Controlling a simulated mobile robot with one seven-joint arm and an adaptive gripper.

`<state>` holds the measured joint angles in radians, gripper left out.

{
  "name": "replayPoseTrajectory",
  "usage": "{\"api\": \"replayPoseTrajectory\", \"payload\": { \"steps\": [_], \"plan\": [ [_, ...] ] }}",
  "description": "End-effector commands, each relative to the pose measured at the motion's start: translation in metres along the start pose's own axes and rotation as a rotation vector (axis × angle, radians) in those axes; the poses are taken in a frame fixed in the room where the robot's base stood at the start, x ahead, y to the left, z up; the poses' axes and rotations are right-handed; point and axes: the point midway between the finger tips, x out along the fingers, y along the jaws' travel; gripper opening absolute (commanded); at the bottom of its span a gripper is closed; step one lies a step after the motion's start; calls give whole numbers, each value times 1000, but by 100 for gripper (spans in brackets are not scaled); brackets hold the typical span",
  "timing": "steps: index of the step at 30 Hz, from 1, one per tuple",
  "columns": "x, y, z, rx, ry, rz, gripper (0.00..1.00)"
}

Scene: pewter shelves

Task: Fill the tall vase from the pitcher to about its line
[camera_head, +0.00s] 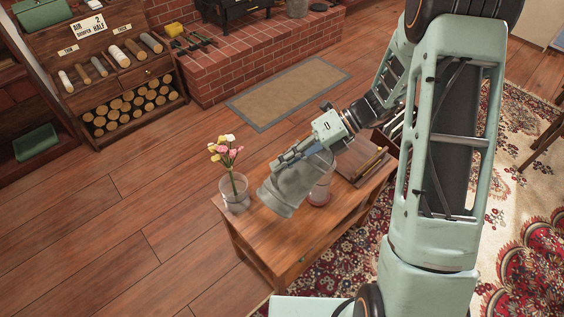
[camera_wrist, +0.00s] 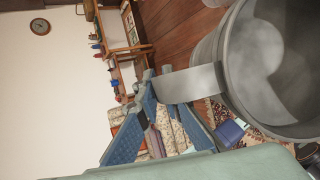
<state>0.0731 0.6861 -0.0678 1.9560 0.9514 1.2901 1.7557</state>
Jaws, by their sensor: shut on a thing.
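My gripper (camera_head: 308,152) is shut on the handle of a grey metal pitcher (camera_head: 288,188) over the low wooden table. In the wrist view, the handle lies between the blue finger pads of my gripper (camera_wrist: 160,92), and the pitcher (camera_wrist: 232,60) fills the upper right. The pitcher looks tilted in the head view. I cannot make out water in it. A clear glass vase (camera_head: 235,201) with pink and yellow flowers stands at the table's left end, apart from the pitcher. Its line and water level are too small to tell.
The wooden table (camera_head: 262,237) has a bare front edge. A dark flat tray or book (camera_head: 362,166) with a thin brass-coloured item lies at its right end. A brick hearth (camera_head: 240,65) and a shelf of rolls (camera_head: 125,70) stand behind. The floor left is clear.

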Motion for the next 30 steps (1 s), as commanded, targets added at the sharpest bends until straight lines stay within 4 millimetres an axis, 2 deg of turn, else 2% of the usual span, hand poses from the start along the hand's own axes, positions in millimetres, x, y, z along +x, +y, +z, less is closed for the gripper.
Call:
{"api": "replayPoseTrajectory", "payload": {
  "steps": [30],
  "plan": [
    [-7,4,4,10,-2,35,0]
  ]
}}
